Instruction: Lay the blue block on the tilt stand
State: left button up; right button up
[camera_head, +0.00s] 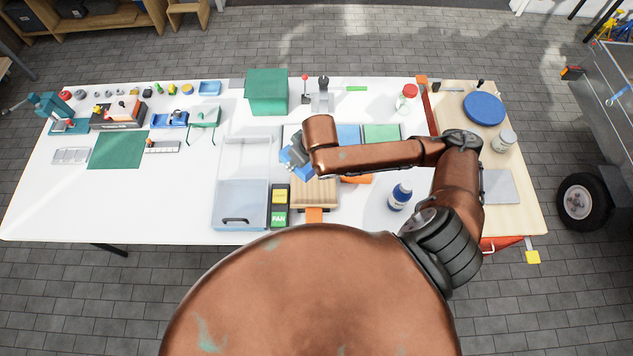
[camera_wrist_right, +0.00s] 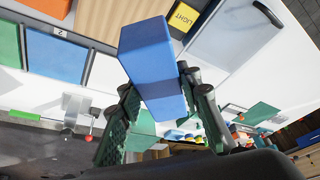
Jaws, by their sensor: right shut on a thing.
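The blue block (camera_wrist_right: 148,52) is held between the two fingers of my right gripper (camera_wrist_right: 160,98) in the right wrist view. In the head view the blue block (camera_head: 287,162) shows partly, beside my right gripper (camera_head: 298,154). It is held above the bench, between the clear tray and the wooden stand. A light wooden stand (camera_head: 316,196) with an orange part at its front lies just below and to the right of the block; I take it for the tilt stand. My arm hides its far side, and its tilt cannot be told. My left gripper is out of view.
The clear tray (camera_head: 229,190) lies left of the stand. Yellow and green labelled blocks (camera_head: 280,196) stand between them. Blue (camera_head: 348,134) and green (camera_head: 385,133) panels lie behind my arm. A blue bottle (camera_head: 400,196) stands at right. A green box (camera_head: 267,92) is at the back.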

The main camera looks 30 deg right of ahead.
jog(key=s+d+f+n+y+p, duration=0.1)
jog(key=s+f+n+p, duration=0.15)
jog(key=s, duration=0.45)
jog(key=s+f+n+y+p, duration=0.15)
jog(key=s+p, duration=0.25)
jog(key=s, duration=0.4)
jog(key=b, duration=0.3)
send_near(310, 185)
jog(key=shift+w+a+f+n+h, duration=0.2)
jog(key=shift+w+a+f, duration=0.15)
jog(key=shift+a, duration=0.2)
jog(key=shift+w+a+f+n+h, duration=0.1)
jog(key=shift+w+a+f+h, duration=0.1)
jog(key=shift+w+a, duration=0.35)
jog(key=shift+w+f, duration=0.1)
jog(key=shift+f, duration=0.05)
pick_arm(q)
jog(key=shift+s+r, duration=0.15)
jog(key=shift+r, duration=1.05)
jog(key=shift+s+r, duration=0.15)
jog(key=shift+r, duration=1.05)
pick_arm(e)
jog(key=shift+w+d+f, duration=0.1)
jog(key=shift+w+f, duration=0.05)
jog(key=shift+f, duration=1.6)
